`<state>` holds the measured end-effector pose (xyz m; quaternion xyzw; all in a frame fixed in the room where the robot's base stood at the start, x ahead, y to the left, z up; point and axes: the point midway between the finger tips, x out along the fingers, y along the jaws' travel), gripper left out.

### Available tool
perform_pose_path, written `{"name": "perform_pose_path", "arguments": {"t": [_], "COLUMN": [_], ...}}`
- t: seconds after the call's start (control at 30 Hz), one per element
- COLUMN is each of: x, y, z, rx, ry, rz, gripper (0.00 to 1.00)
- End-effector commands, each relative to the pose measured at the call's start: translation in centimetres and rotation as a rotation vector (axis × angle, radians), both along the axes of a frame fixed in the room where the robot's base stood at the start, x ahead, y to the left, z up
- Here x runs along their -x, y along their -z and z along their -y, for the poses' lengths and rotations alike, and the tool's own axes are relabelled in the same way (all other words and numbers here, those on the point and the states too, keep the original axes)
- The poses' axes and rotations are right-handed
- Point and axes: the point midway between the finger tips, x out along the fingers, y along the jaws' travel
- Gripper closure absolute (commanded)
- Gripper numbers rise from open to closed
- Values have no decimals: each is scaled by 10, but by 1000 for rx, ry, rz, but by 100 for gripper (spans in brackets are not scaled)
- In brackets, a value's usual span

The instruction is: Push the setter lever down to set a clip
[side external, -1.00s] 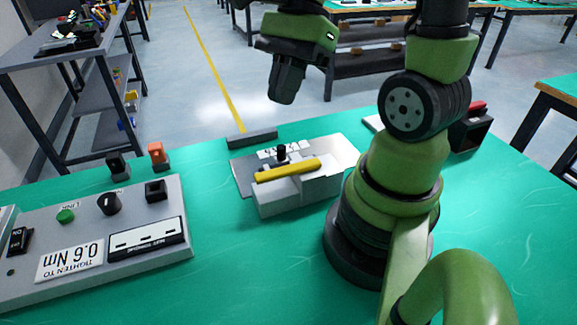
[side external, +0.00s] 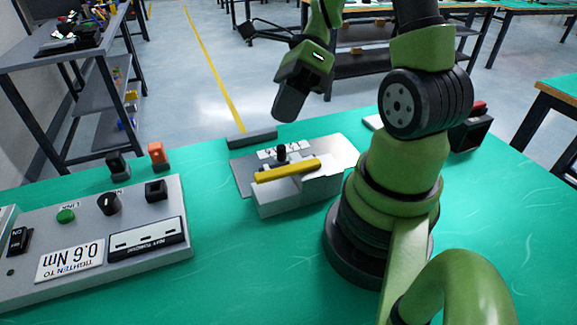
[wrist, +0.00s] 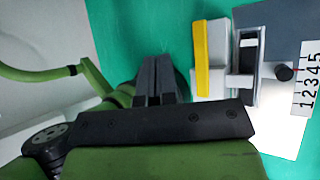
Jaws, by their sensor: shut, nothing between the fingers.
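The setter lever is a yellow bar (side external: 288,170) lying along the top of a grey block (side external: 295,197) on the green bench. It also shows as a yellow strip in the wrist view (wrist: 200,58). The block sits on a metal plate (side external: 340,153) with a black knob (side external: 281,152). My gripper (side external: 288,112) is above and behind the setter in the side view, apart from it. In the wrist view its fingers (wrist: 157,80) are together and empty, left of the yellow lever. No clip can be made out.
A grey control panel (side external: 90,250) with knobs and a "0.6 Nm" label stands at the left. A dark grey bar (side external: 252,137) lies at the bench's far edge.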

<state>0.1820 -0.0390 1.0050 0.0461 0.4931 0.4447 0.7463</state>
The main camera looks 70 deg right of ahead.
Motion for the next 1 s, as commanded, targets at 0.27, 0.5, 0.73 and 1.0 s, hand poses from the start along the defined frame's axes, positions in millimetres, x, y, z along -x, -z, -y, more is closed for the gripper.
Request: {"name": "perform_pose_path", "arguments": {"t": [0.27,0.5,0.73,1.0], "x": [1,0,1,1], "y": [40,66,76,77], "z": [-1,0,0,0], "rx": [-5,-2,0,2], "ry": [0,0,-1,-2], "rz": [-6,-4,-2,-2], "gripper": [100,100,100,100]}}
